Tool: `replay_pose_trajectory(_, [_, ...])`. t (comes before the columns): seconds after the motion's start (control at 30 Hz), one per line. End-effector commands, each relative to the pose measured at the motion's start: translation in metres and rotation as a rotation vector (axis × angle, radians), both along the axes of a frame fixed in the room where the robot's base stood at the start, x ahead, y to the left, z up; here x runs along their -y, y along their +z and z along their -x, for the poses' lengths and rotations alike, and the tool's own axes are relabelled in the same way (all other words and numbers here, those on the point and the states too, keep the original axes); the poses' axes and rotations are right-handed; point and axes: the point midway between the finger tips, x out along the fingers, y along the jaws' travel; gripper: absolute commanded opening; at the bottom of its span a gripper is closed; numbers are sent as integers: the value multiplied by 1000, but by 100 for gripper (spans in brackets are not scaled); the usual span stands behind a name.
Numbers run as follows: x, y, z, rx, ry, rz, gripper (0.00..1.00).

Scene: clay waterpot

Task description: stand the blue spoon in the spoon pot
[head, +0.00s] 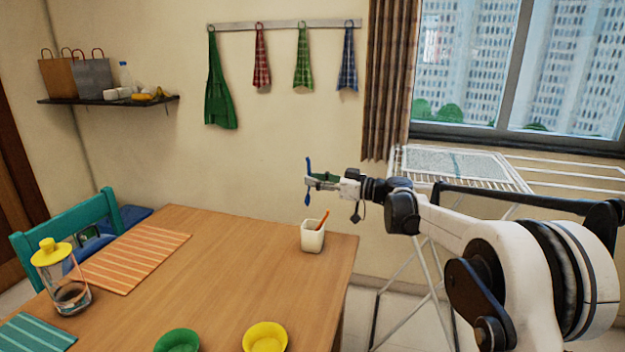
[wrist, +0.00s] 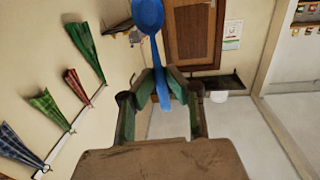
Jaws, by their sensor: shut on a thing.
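My gripper (head: 312,181) is up in the air above the back right part of the table, shut on the blue spoon (head: 308,165). The spoon is close to upright in the head view. The wrist view shows the spoon (wrist: 149,14) between the fingertips (wrist: 163,80), with its round bowl beyond them. The spoon pot (head: 312,237) is a small white square pot at the back right of the wooden table, below my gripper and apart from it. An orange-red utensil (head: 322,221) stands tilted in the pot. The pot is not seen in the wrist view.
The table (head: 220,255) also holds a glass jar with a yellow lid (head: 62,277), an orange striped mat (head: 135,258), a teal mat (head: 36,334), a green bowl (head: 177,341) and a yellow bowl (head: 265,338). A drying rack (head: 458,168) stands behind my arm. The table around the pot is clear.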

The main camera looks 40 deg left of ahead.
Motion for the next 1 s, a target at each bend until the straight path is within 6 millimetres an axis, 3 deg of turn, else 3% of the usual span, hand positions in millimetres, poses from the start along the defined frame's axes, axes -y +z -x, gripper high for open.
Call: replay_pose_trajectory(1.0, [0,-72,0,0,0,1,0])
